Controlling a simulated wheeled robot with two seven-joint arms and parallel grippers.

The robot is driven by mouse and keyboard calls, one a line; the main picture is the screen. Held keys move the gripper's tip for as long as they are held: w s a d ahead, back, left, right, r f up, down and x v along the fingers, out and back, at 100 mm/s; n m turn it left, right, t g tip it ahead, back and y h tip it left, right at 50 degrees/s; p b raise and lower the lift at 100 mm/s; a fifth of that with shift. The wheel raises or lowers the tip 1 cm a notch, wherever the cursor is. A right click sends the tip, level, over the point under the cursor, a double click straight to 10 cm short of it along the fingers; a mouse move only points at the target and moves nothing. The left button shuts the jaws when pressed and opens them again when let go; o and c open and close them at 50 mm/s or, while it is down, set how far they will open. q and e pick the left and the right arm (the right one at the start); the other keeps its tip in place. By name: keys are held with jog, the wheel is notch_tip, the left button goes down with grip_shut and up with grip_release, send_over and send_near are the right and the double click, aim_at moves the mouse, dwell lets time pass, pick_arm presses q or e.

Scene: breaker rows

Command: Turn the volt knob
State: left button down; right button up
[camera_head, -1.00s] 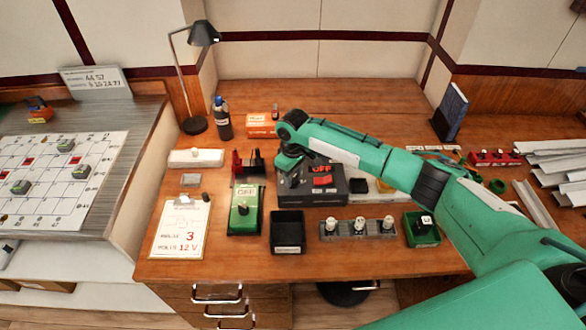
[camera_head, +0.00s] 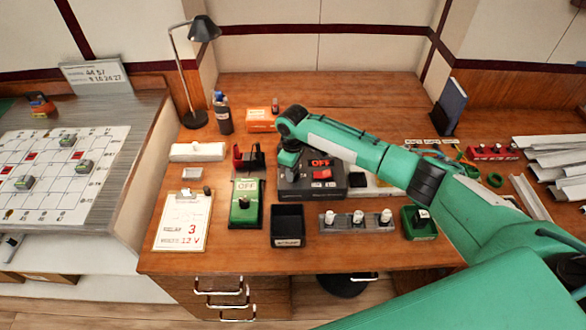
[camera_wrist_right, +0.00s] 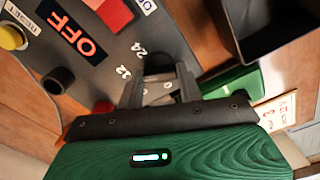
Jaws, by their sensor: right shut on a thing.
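The dark control box (camera_head: 330,190) stands mid-desk, with a lit red OFF display and a red rocker switch. The volt knob (camera_wrist_right: 158,88) is on its panel beside the printed marks 12 and 24. My right gripper (camera_wrist_right: 158,92) is shut on this knob, which its fingers largely hide. In the head view my right gripper (camera_head: 289,172) reaches down onto the left part of the box and covers the knob there. The knob's exact pointing cannot be told. My left gripper is not in view.
A clipboard (camera_head: 183,222) reading 3 and 12 V lies at left. A green OFF box (camera_head: 245,211), a black bin (camera_head: 287,239) and a grey strip of white knobs (camera_head: 356,229) stand close in front. On the panel are a black knob (camera_wrist_right: 60,78) and yellow RESET button (camera_wrist_right: 12,37).

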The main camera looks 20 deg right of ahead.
jog(key=o, duration=1)
notch_tip(320, 180, up, 14)
jog(key=b, duration=0.2)
jog(key=shift+f, duration=0.1)
